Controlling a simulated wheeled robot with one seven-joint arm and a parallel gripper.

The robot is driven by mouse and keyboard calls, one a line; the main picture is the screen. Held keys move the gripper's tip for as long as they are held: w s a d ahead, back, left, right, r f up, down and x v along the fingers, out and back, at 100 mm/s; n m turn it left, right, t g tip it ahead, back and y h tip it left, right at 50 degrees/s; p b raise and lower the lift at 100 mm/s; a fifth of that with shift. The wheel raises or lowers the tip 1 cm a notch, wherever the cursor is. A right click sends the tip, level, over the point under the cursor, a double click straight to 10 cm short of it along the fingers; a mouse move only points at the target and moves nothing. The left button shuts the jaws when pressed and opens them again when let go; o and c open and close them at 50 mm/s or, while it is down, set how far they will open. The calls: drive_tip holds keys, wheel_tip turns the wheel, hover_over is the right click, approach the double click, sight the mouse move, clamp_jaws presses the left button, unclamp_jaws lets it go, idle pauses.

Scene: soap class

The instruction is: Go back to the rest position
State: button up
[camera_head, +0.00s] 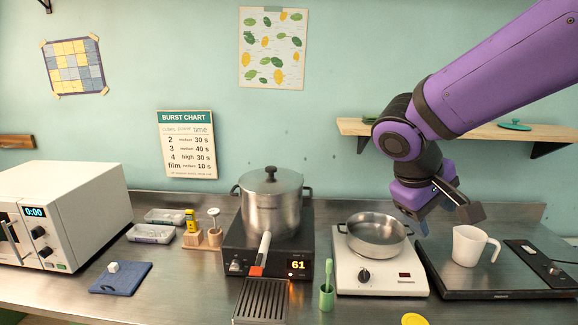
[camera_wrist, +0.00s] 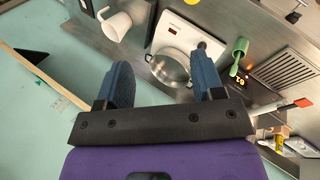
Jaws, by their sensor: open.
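My gripper (camera_head: 447,208) is at the end of the purple arm, above and between the shallow steel pan and the white mug in the head view. Its jaws are apart with nothing between them; the two blue fingers show in the wrist view (camera_wrist: 168,78). The shallow steel pan (camera_head: 376,236) sits on a white hot plate (camera_head: 382,279). The white mug (camera_head: 467,246) stands upright on a dark flat appliance (camera_head: 450,284) at the right. In the wrist view the pan (camera_wrist: 172,68) and the mug (camera_wrist: 117,25) lie beyond the fingers.
A lidded pot (camera_head: 271,205) stands on a black burner reading 61. A wall shelf (camera_head: 480,131) runs behind the arm. A microwave (camera_head: 75,215), blue board (camera_head: 121,278), green holder (camera_head: 326,297) and drain grate (camera_head: 261,301) are on the counter. The air above the left counter is clear.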

drive_tip(key=s+d+r+m+t+y, duration=0.1)
drive_tip(key=s+d+r+m+y, duration=0.1)
drive_tip(key=s, duration=0.5)
drive_tip(key=s+d+r+m+t+y, duration=0.2)
drive_tip(key=s+d+r+y, duration=0.1)
drive_tip(key=s, duration=0.4)
drive_tip(key=shift+s+d+r+y, duration=0.2)
drive_tip(key=shift+s+d+y, duration=0.1)
drive_tip(key=shift+d, duration=0.15)
